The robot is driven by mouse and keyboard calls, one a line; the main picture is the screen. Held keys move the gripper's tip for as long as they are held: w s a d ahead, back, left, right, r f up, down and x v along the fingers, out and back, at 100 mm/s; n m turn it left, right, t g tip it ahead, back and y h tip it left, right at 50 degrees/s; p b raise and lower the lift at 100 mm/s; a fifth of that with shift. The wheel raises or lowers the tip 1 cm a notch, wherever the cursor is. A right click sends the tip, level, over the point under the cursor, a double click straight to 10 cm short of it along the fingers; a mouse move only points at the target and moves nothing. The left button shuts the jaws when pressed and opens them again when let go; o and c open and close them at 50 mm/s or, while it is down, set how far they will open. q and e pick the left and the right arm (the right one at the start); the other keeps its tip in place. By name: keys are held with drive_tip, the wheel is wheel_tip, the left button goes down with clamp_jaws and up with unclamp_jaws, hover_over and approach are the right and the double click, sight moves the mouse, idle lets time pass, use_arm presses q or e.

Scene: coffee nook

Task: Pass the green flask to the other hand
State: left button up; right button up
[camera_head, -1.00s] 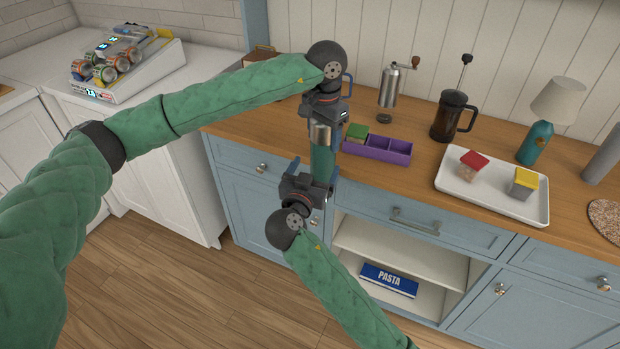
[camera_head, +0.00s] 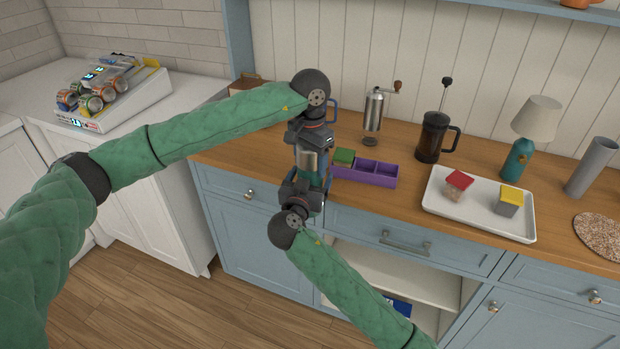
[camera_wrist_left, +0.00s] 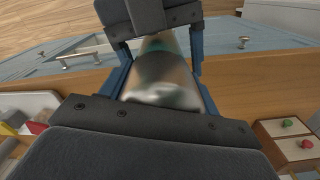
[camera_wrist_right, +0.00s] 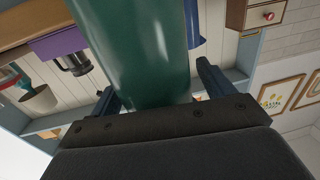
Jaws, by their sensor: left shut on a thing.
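The green flask with its steel top (camera_head: 309,160) is upright between my two grippers, in front of the counter. My left gripper (camera_head: 311,151) points down and is shut on the flask's top end; the steel part shows between its blue fingers in the left wrist view (camera_wrist_left: 162,82). My right gripper (camera_head: 311,180) comes from below, its fingers on either side of the green body. In the right wrist view the green body (camera_wrist_right: 138,45) stands between the right fingers, with a gap at the right finger, so that gripper looks open. Most of the green body is hidden in the head view.
A purple box (camera_head: 368,173) with a green block stands on the counter just right of the grippers. Behind are a hand grinder (camera_head: 373,110) and a French press (camera_head: 432,138). A white tray (camera_head: 475,218) is further right. The space before the drawers is open.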

drive_tip(key=c, duration=1.1)
use_arm(q)
drive_tip(key=o, duration=1.6)
drive_tip(key=shift+o, duration=0.2)
